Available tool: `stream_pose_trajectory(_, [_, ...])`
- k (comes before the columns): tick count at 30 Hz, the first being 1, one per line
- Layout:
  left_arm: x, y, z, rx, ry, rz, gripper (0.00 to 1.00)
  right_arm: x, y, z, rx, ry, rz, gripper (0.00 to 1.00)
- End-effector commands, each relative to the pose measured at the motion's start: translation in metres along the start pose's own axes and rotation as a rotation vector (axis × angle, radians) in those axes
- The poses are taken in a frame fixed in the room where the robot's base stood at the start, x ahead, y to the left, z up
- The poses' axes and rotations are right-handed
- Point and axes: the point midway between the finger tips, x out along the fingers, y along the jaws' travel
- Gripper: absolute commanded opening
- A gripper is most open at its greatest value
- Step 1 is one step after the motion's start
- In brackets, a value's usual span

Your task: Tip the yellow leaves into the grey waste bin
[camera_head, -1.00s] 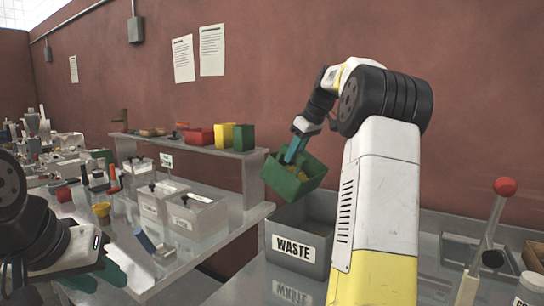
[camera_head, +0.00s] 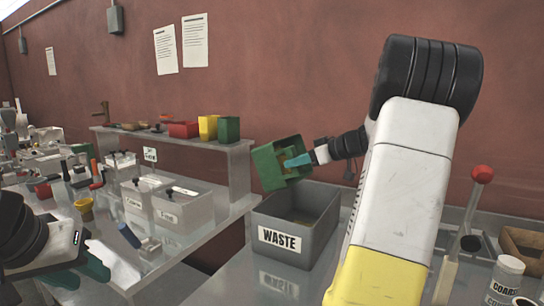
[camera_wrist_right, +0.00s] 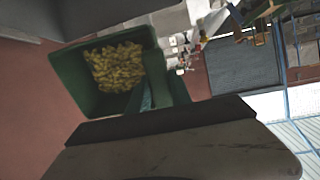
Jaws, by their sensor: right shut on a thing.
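My right gripper (camera_head: 300,160) is shut on the wall of a green box (camera_head: 268,167). The box is tilted steeply on its side above the back left of the grey waste bin (camera_head: 325,231), apart from it. The yellow leaves (camera_wrist_right: 116,67) show inside the green box in the right wrist view, gathered at its bottom. The bin stands on the bench with its top open and a WASTE label on its front. A small brownish patch shows inside it, too small to identify. My left gripper (camera_head: 95,266) is low at the left, its teal fingers apart and empty.
A shelf (camera_head: 170,138) behind holds red, yellow and green boxes. Labelled grey bins (camera_head: 182,207) stand on the left bench. At the right are a red-knobbed lever (camera_head: 482,174) and a jar labelled COARSE (camera_head: 506,278).

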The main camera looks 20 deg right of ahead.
Motion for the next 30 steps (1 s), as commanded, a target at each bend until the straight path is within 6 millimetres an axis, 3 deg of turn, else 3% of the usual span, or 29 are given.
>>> stream_pose_trajectory(18, [0.000, 0.000, 0.000, 0.000, 0.000, 0.000, 0.36, -0.009, 0.001, 0.049, 0.002, 0.310, 0.002, 0.00])
stream_pose_trajectory(30, [0.000, 0.000, 0.000, 0.000, 0.000, 0.000, 0.36, -0.011, 0.001, 0.065, -0.002, 0.411, 0.003, 0.00])
